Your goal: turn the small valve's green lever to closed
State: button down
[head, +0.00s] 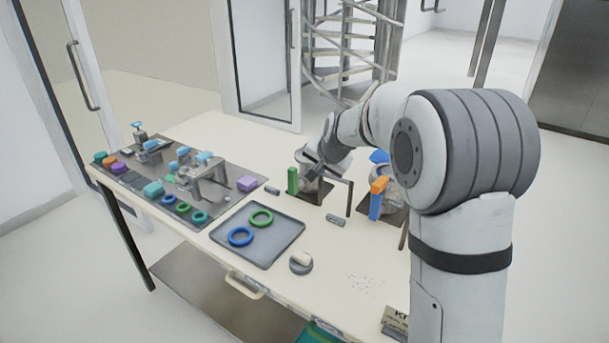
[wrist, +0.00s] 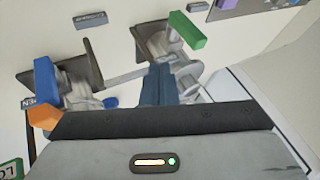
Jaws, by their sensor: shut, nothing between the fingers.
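The small valve's green lever (head: 293,180) stands out beside its grey valve body, left of my gripper in the head view. In the wrist view the green lever (wrist: 187,30) is a slanted bar at the top, beyond my fingertips and slightly to their right. Its valve body (wrist: 160,42) is just below and left of it. My gripper (wrist: 160,68) is shut and empty, with its fingers together over the pipework. In the head view my gripper (head: 312,168) is close to the valve, and I cannot tell whether it touches anything.
A second valve has a blue lever (head: 376,203) with an orange end, right of the green one. Small labels (head: 335,220) lie on the table. A grey tray (head: 265,250) holds a blue and a green ring. A dark mat (head: 130,180) holds several blocks and fixtures.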

jog(key=p, duration=0.1)
send_near(297, 181)
jog(key=d+f, duration=0.3)
jog(key=f, duration=0.1)
jog(key=shift+w+a+f+p, duration=0.2)
jog(key=shift+w+a+p, duration=0.9)
jog(key=shift+w+a, duration=0.6)
jog(key=shift+s+a, duration=0.15)
jog(key=shift+a, duration=0.05)
jog(key=shift+d, duration=0.2)
